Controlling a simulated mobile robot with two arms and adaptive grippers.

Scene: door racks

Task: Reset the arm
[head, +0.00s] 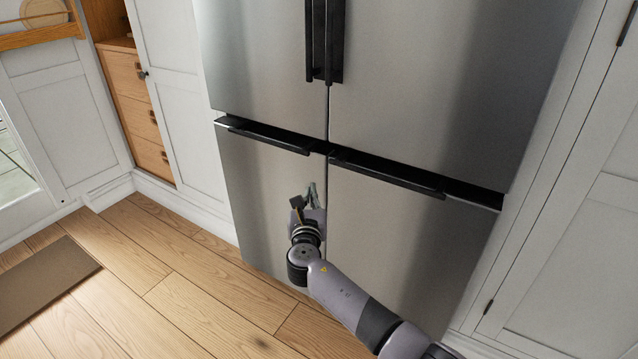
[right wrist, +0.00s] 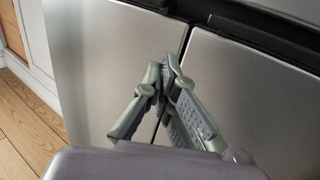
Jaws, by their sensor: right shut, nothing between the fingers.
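My right arm reaches in from the lower right of the head view. My right gripper (head: 312,187) is in front of the lower part of a steel refrigerator (head: 420,80), below its drawer handles. In the right wrist view the right gripper (right wrist: 165,62) has its fingertips together and nothing between them. It is close to the seam between the two lower doors; whether it touches them I cannot tell. My left gripper is not in view.
The lower left handle (head: 268,138) and lower right handle (head: 388,174) stick out above the gripper. White cabinets flank the refrigerator, with wooden drawers (head: 135,105) at the left. The wooden floor (head: 150,270) is open, with a brown mat (head: 45,280) at the far left.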

